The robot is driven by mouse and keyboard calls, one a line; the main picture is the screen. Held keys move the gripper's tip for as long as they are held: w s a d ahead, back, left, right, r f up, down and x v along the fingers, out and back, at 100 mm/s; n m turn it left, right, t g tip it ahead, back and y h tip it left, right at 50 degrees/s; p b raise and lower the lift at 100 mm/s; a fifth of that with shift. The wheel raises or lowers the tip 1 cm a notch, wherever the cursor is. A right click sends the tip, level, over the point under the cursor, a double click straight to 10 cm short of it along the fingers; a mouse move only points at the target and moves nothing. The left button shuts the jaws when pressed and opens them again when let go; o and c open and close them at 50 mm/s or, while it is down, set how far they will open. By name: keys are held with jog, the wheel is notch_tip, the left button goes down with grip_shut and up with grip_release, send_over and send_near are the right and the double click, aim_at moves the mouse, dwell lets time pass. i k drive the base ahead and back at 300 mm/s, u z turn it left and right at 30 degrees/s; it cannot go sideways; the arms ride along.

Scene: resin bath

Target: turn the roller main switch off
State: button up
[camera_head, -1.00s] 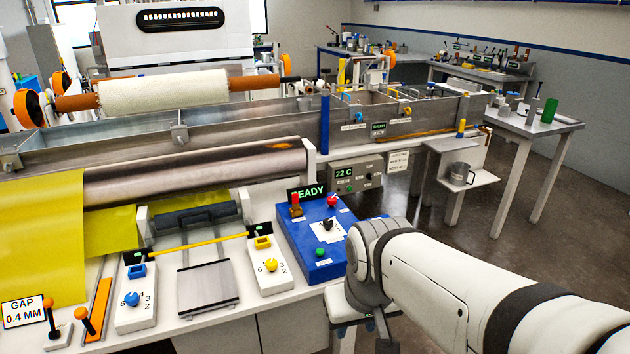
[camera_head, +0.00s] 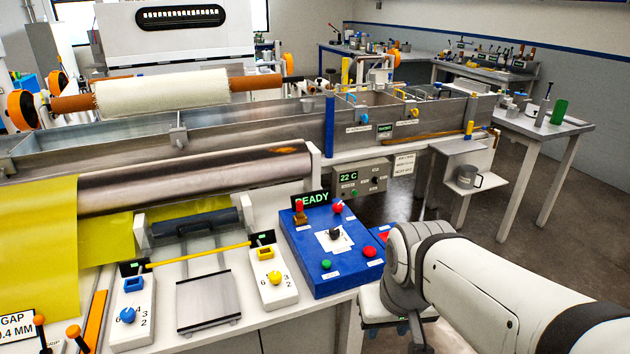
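A blue control box (camera_head: 312,283) stands at the right end of the white bench, below the steel roller (camera_head: 200,178). On its top, a black rotary knob (camera_head: 335,235) sits on a white plate; it looks like the main switch, but its labels are too small to read. Around it are a red-orange lever (camera_head: 300,213), a red knob (camera_head: 338,207), a green button (camera_head: 326,264) and a red button (camera_head: 369,251). A sign behind the box reads READY (camera_head: 311,199). My arm reaches in from the lower right, just right of the box.
Two white dial blocks, one with a blue dial (camera_head: 128,315) and one with a yellow dial (camera_head: 275,278), stand left of the box. A grey control panel (camera_head: 360,179) hangs behind it. A long steel bath (camera_head: 260,120) runs behind the roller. Open floor lies at the right.

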aim_at(337, 207)
jog(key=i, duration=0.85)
jog(key=z, duration=0.05)
